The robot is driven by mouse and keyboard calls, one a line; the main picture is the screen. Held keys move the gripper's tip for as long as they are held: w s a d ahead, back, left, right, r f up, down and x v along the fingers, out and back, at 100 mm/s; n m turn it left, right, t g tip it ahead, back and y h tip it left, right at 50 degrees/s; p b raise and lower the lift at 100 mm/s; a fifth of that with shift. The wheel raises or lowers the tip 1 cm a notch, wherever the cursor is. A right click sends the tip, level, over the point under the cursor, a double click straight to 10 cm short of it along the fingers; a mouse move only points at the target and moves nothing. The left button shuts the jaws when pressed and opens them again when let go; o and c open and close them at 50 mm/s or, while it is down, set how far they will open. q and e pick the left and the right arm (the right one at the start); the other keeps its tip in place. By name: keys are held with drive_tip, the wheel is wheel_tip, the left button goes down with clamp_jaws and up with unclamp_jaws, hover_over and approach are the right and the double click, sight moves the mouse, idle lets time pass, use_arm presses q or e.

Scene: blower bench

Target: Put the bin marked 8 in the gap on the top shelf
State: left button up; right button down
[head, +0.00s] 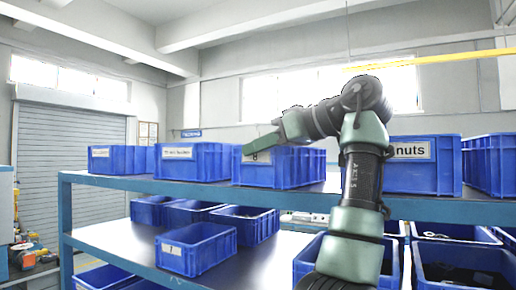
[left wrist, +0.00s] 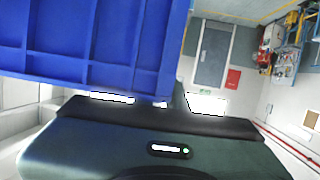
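The bin marked 8 (head: 297,168) is a blue ribbed bin on the top shelf (head: 450,208), left of my arm, and looks level. Its white front label is partly covered by my left gripper (head: 263,143), which lies across its front rim from the right. A blue ribbed bin wall (left wrist: 90,45) fills the upper left of the left wrist view, close to the gripper body. One finger shows in the head view; the other is hidden, so I cannot tell whether it is closed on the rim. My right gripper is not in view.
A labelled bin (head: 196,162) stands close on the left, with another (head: 118,159) beyond it. The nuts bin (head: 423,172) and another bin (head: 490,163) stand on the right. My arm crosses the space before the nuts bin. Several bins, including a small one (head: 205,257), sit lower.

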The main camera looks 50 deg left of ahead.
use_arm(q)
drive_tip(key=o, duration=0.4)
drive_tip(key=shift+d, duration=0.15)
